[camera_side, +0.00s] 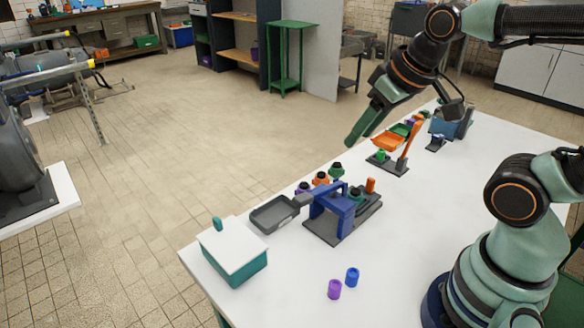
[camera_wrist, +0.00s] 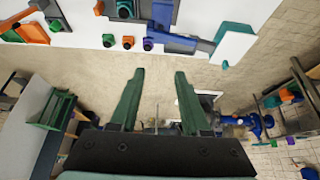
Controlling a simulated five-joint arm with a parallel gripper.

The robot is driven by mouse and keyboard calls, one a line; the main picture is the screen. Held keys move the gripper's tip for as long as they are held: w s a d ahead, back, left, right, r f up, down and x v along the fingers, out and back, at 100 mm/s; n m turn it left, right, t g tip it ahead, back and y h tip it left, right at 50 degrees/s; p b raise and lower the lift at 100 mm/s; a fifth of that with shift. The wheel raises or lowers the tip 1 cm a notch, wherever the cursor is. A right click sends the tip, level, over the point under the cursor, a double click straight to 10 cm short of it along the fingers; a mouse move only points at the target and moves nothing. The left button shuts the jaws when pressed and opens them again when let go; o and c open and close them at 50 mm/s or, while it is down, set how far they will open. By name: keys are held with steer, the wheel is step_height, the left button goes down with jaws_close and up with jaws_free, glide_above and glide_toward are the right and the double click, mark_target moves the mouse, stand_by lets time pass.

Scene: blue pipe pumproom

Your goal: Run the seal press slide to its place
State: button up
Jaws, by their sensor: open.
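The press-like fixture, a dark base plate (camera_side: 343,225) with a blue arch (camera_side: 338,200), stands on the white table. An orange upright peg (camera_side: 370,185) and a dark round part with a green base (camera_side: 355,193) sit at its rear; I cannot tell which part is the slide. The blue arch also shows at the top of the wrist view (camera_wrist: 178,42). My gripper (camera_side: 358,130) is open and empty, raised above and behind the fixture, beyond the table's far edge. Its two green fingers (camera_wrist: 160,75) stand apart over floor in the wrist view.
A grey open tray (camera_side: 272,215) adjoins the fixture's left side. Several dark-topped coloured knobs (camera_side: 320,180) stand behind it. A lidded teal box (camera_side: 233,252) is at the front left. Purple (camera_side: 334,289) and blue (camera_side: 352,277) cylinders stand in front. An orange-tray stand (camera_side: 388,150) is farther back.

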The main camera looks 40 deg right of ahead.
steer(key=w+d+f+g, duration=0.3)
steer(key=w+d+f, duration=0.1)
steer(key=d, duration=0.4)
steer(key=g, duration=0.3)
glide_toward(371, 179)
step_height(371, 179, down, 10)
steer(key=shift+s+d+f, duration=0.1)
steer(key=shift+s, duration=0.05)
jaws_close()
stand_by(1.2)
